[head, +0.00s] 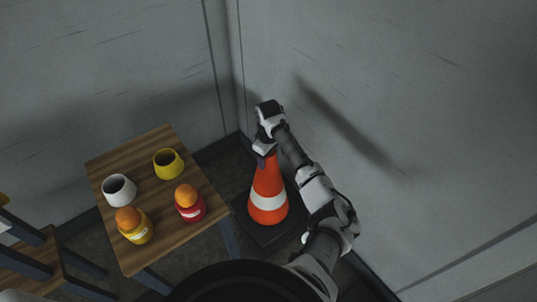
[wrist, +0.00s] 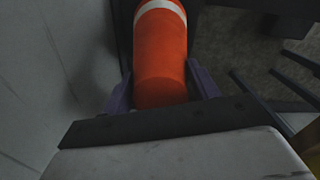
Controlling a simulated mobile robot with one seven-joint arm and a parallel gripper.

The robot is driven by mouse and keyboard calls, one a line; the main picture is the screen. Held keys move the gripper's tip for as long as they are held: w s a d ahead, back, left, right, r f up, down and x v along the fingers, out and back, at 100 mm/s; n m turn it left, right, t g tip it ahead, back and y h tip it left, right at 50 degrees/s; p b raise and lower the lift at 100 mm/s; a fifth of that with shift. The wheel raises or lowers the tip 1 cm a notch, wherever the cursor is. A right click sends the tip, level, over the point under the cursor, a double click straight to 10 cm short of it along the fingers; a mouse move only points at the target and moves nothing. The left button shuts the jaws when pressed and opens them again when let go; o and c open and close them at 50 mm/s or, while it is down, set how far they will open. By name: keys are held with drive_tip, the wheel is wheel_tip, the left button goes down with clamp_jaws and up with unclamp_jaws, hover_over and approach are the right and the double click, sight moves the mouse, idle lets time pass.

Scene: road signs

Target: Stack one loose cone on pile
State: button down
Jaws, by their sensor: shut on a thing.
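An orange cone (head: 267,184) with a white band stands upright in the corner beside the table, on a dark square base (head: 275,235). I cannot tell whether it is one cone or a pile. My gripper (head: 265,157) is at the cone's top, reaching down from above. In the wrist view the orange cone (wrist: 160,60) lies between my two purple fingers (wrist: 160,92), which are shut on its upper part. The cone's tip is partly hidden by my gripper. No other cone shows in either view.
A wooden table (head: 165,235) stands left of the cone, holding a white cup (head: 119,190), a yellow cup (head: 168,164), and yellow (head: 138,232) and red (head: 190,209) cups with orange balls. Grey walls (head: 330,90) close in behind and right.

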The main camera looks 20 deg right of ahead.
sight(269, 174)
drive_tip(key=shift+f+b, duration=2.4)
drive_tip(key=shift+f, duration=2.65)
drive_tip(key=shift+c, duration=2.3)
unclamp_jaws()
drive_tip(key=shift+o, duration=0.7)
drive_tip(key=shift+f, duration=0.15)
wheel_tip(269, 174, up, 14)
drive_tip(key=shift+r, duration=0.1)
